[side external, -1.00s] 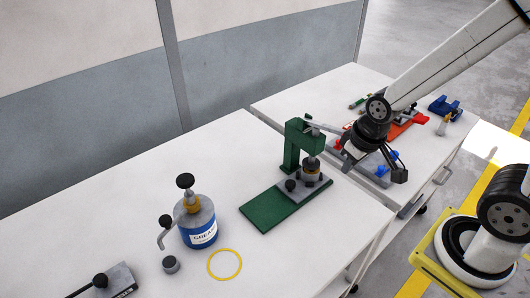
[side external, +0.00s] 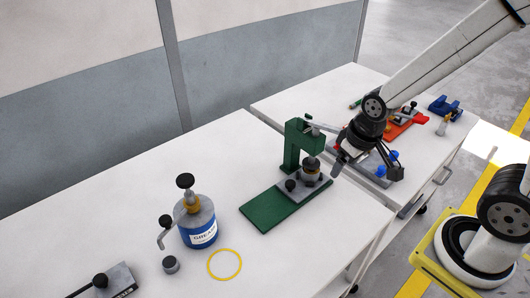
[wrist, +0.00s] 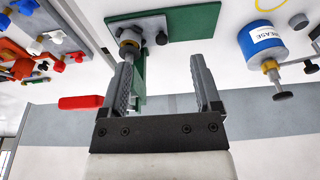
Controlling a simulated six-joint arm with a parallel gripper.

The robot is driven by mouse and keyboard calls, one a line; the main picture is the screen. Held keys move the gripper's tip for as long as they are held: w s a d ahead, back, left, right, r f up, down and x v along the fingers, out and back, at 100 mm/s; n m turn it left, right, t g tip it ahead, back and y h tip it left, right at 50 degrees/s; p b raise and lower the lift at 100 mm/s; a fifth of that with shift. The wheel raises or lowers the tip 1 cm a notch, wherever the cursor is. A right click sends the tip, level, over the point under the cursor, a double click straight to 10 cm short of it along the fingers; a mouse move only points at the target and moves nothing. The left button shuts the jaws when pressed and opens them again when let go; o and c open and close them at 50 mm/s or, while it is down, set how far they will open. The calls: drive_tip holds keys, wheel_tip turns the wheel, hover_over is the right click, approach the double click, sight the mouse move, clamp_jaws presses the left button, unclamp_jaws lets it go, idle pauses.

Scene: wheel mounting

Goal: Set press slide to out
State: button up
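The green press (side external: 293,150) stands on the near table, with its long green base plate (side external: 270,212) reaching toward the front left. The grey press slide (side external: 318,186) sits at the frame end of the plate, beneath the ram, with a black knob (side external: 290,185) on its plate-facing side. A brass-coloured part (side external: 311,176) stands on the slide. In the wrist view the slide (wrist: 150,24) and its knob (wrist: 162,39) lie beyond the fingers. My gripper (wrist: 161,62) is open and empty. In the side view my gripper (side external: 342,163) is just right of the press, apart from the slide.
The press lever's red handle (wrist: 80,102) is left of my fingers. A blue grease pot (side external: 198,222), yellow ring (side external: 224,264) and grey cap (side external: 171,264) stand to the left. The other table holds a red fixture (side external: 398,128) and blue knobs.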

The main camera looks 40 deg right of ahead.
drive_tip(key=w+f+m+g, duration=0.15)
drive_tip(key=w+f, duration=0.25)
drive_tip(key=w, duration=0.6)
drive_tip(key=m+g, duration=0.1)
drive_tip(key=m, duration=0.1)
hover_over(290, 183)
wheel_tip(290, 183, down, 8)
drive_tip(key=shift+d+f, duration=0.1)
drive_tip(key=shift+f, duration=0.1)
drive_tip(key=shift+f, duration=0.1)
drive_tip(key=shift+f, duration=3.75)
drive_tip(key=shift+c, duration=0.2)
clamp_jaws()
